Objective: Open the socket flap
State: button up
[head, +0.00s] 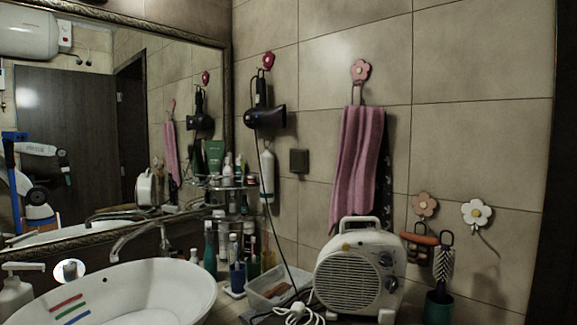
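The socket (299,161) is a small dark square on the beige tiled wall, between the hanging hair dryer and the pink towel. Its flap looks closed and flat against the wall, but it is too small and dark to make out a hinge or edge. My gripper does not show directly in the head view. The mirror (90,120) at the left reflects a blue column and white and dark arm parts that look like mine; the gripper's fingers cannot be made out there.
A black hair dryer (265,117) hangs left of the socket, its cord running down. A pink towel (357,165) hangs to the right. Below stand a fan heater (345,275), a clear box (278,285) and bottles beside the white basin (150,285). The wall around the socket is bare.

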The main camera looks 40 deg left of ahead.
aim_at(297, 157)
jog(key=u, duration=0.9)
jog(key=k, duration=1.1)
jog(key=u, duration=0.85)
jog(key=i, duration=1.9)
jog(key=z, duration=0.65)
